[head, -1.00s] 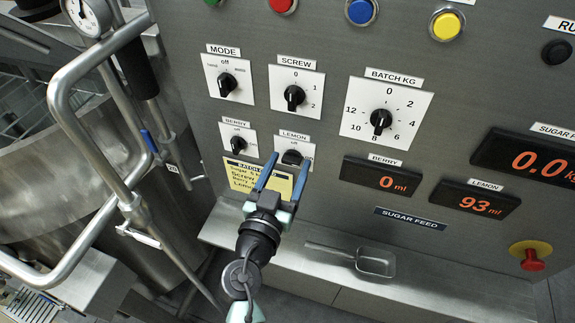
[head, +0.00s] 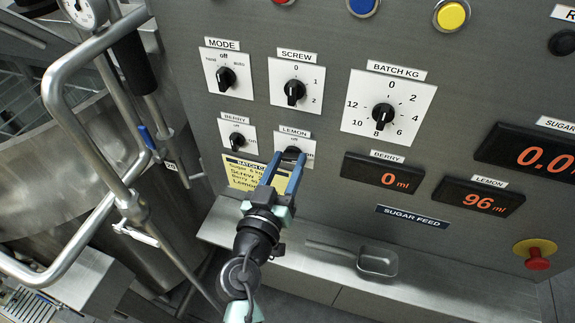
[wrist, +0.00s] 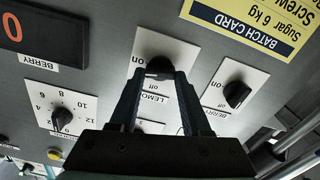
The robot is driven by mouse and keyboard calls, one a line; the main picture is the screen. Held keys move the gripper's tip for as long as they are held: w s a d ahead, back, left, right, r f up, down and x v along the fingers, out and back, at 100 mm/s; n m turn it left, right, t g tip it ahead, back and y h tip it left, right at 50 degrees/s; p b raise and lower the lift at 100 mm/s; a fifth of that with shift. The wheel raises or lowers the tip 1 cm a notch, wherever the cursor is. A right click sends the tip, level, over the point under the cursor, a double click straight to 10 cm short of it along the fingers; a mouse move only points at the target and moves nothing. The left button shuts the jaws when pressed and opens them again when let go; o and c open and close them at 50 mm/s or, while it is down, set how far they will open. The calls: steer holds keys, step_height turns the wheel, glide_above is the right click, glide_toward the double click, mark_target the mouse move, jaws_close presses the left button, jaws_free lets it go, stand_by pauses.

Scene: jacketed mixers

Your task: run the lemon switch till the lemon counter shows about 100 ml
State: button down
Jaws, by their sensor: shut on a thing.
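The lemon switch (head: 293,151) is a black knob on a white plate marked off and on, on the grey panel. My gripper (head: 287,165) has its two blue fingers closed on this knob. In the wrist view, the lemon switch (wrist: 157,70) sits between the fingertips of my gripper (wrist: 157,80), which hide part of it. The knob's exact angle is hard to read. The lemon counter (head: 478,198) shows 96 ml in orange digits.
The berry switch (head: 237,140) is close to the left, and a yellow batch card (head: 240,173) is below it, partly covered by my gripper. The berry counter (head: 383,174) reads 0 ml. A red stop button (head: 537,260) is at lower right. A metal scoop (head: 377,262) lies on the ledge.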

steer(key=n+b, duration=0.1)
steer(key=n, duration=0.2)
steer(key=shift+a+f+n, duration=0.1)
steer(key=shift+n, duration=0.2)
steer(key=n, duration=0.3)
steer(key=shift+n+b, duration=0.3)
steer(key=n, duration=0.4)
steer(key=shift+n, duration=0.3)
steer(key=shift+a+f+n+p, duration=0.1)
steer(key=shift+n+p, duration=0.3)
steer(key=shift+n, duration=1.4)
steer(key=shift+c, duration=1.8)
jaws_free()
